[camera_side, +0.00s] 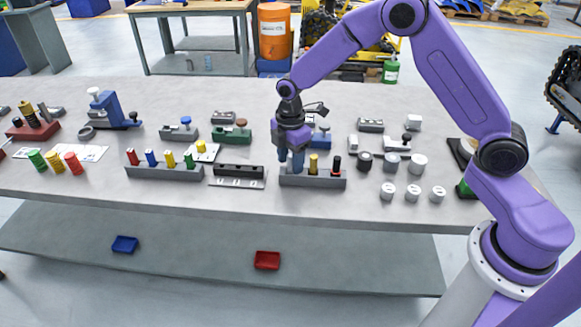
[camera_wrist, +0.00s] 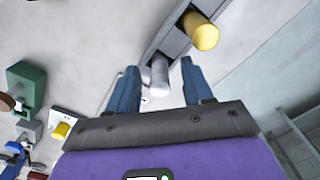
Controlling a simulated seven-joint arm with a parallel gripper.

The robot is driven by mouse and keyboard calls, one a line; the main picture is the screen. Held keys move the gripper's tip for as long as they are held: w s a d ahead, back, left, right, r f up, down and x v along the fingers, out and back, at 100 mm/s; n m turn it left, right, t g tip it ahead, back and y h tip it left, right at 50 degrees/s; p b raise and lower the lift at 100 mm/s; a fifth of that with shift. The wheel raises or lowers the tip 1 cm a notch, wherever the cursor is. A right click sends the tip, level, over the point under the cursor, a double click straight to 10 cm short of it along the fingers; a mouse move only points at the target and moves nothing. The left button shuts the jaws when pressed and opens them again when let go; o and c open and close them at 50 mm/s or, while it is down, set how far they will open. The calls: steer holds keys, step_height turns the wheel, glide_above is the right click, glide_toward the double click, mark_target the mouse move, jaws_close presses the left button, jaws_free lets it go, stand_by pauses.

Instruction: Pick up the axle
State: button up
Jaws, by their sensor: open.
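A silver-grey cylindrical peg, likely the axle (camera_wrist: 159,76), stands in the grey rack (camera_wrist: 172,40) in the wrist view. My gripper (camera_wrist: 160,68) is open, with one blue finger on each side of the peg; I cannot tell whether either finger touches it. In the side view my gripper (camera_side: 291,163) points down over the left end of the grey rack (camera_side: 312,181), and its fingers hide the peg. A yellow peg (camera_wrist: 203,32) stands beside it in the same rack; it also shows in the side view (camera_side: 313,164).
Several grey-white round parts (camera_side: 412,193) stand to the right. The table's front strip is clear.

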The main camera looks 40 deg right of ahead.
jaws_close()
steer(key=shift+r, duration=0.1)
